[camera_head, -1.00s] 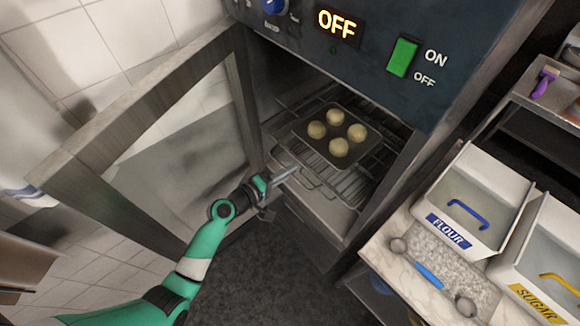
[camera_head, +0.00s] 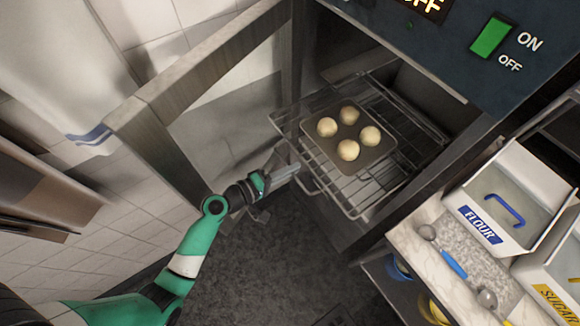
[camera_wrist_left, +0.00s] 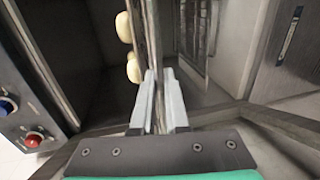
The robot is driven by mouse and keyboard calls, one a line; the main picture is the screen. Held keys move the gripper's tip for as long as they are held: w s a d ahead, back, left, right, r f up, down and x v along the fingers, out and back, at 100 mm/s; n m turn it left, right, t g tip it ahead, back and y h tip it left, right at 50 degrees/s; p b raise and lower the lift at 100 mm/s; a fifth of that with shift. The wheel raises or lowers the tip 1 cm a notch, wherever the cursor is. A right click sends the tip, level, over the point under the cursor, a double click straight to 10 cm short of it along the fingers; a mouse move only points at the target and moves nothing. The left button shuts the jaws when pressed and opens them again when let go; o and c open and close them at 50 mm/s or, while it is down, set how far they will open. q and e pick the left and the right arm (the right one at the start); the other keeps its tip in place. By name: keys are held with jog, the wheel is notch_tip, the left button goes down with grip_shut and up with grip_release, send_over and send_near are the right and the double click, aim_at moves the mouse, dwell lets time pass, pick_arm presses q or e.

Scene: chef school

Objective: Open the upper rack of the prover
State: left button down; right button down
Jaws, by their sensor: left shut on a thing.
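The prover (camera_head: 455,50) stands with its framed glass door (camera_head: 215,58) swung open to the left. Its upper wire rack (camera_head: 345,193) sticks partly out of the opening and carries a dark tray (camera_head: 378,154) with several pale dough balls (camera_head: 348,150). My left gripper (camera_head: 290,172) is shut on the rack's front edge. In the left wrist view, the fingers (camera_wrist_left: 160,95) close around the rack, seen nearly edge-on, with dough balls (camera_wrist_left: 134,70) beside it. My right gripper is not in view.
A marble counter (camera_head: 410,245) at the right holds a flour bin (camera_head: 475,226), a sugar bin (camera_head: 553,300) and a blue-handled double-ended scoop (camera_head: 453,264). The dark floor (camera_head: 290,270) before the prover is clear. A cloth (camera_head: 70,60) hangs at upper left.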

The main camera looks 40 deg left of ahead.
pick_arm(q)
jog(key=c, duration=0.9)
grip_release()
jog(key=shift+c, duration=0.2)
jog(key=p+v, duration=0.4)
jog(key=v, duration=0.7)
jog(key=shift+s+p, duration=0.3)
jog(key=shift+p, duration=0.05)
jog(key=shift+r, duration=0.1)
